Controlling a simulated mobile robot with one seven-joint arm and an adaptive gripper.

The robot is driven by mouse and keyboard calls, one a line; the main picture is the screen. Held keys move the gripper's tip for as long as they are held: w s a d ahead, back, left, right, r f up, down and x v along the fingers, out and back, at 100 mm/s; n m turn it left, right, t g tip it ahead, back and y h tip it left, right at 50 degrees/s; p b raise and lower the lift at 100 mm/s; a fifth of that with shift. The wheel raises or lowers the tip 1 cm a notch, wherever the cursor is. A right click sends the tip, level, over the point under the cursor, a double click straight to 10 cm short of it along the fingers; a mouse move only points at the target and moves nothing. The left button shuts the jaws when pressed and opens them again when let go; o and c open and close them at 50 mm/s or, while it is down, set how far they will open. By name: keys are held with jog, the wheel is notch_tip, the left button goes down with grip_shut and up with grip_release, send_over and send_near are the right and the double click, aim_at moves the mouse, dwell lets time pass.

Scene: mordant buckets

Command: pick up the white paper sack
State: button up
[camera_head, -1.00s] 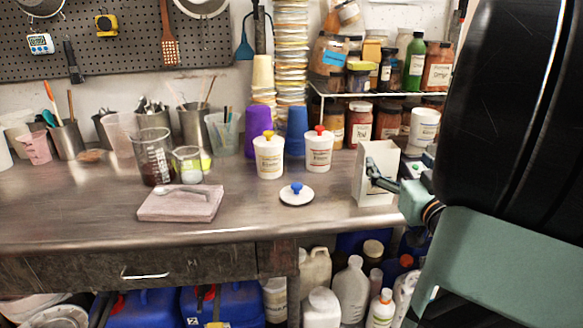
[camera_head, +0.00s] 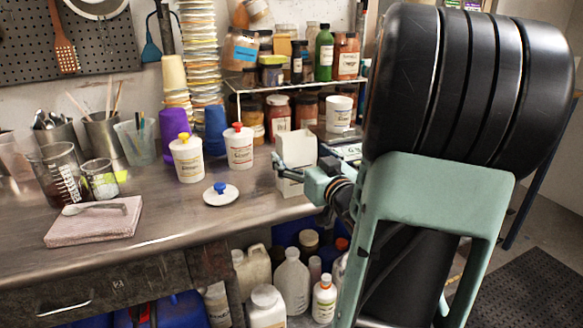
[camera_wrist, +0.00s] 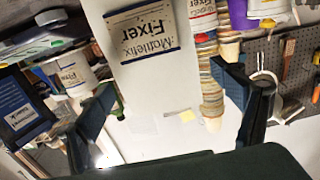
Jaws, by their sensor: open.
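The white paper sack (camera_head: 295,160) stands upright near the bench's right end in the head view. My gripper (camera_head: 285,170) is at its lower front from the right, with one finger across the near side; the other finger is hidden. I cannot tell whether either finger touches the sack.
Left of the sack stand a red-knobbed jar (camera_head: 239,147) and a yellow-knobbed jar (camera_head: 187,159), with a blue-knobbed lid (camera_head: 221,194) in front. A wire shelf of jars (camera_head: 300,86) is behind. A scale (camera_head: 348,151) sits to the right.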

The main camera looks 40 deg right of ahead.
jog(key=x, duration=0.3)
jog(key=shift+w+d, duration=0.1)
jog(key=shift+c, duration=0.4)
jog(key=c, duration=1.3)
jog(key=shift+c, duration=0.6)
jog(key=shift+r, duration=0.1)
